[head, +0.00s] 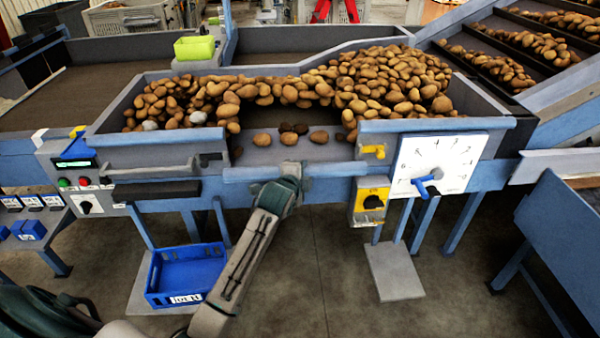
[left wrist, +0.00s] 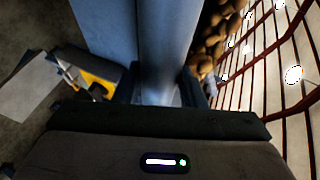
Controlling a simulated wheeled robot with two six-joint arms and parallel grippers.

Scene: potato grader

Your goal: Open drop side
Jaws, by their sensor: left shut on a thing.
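The drop side is the middle part of the potato trough's front wall. Its blue-grey rail (head: 330,171) sits lower than the wall parts on either side, leaving a gap where a few potatoes (head: 262,139) show. My left gripper (head: 290,178) is shut on this rail near its middle. In the left wrist view the gripper (left wrist: 163,92) has its fingers on either side of the smooth blue-grey rail (left wrist: 166,45). The panel's exact tilt is hard to tell. A yellow latch (head: 372,151) is right of the gap; a dark latch (head: 209,158) is left. My right gripper is not in view.
Potatoes (head: 390,75) heap behind the gap. A white dial board (head: 438,163) and a yellow switch box (head: 370,202) are at right. A blue crate (head: 185,272) stands below left, a control panel (head: 75,172) farther left. The floor in front is mostly clear.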

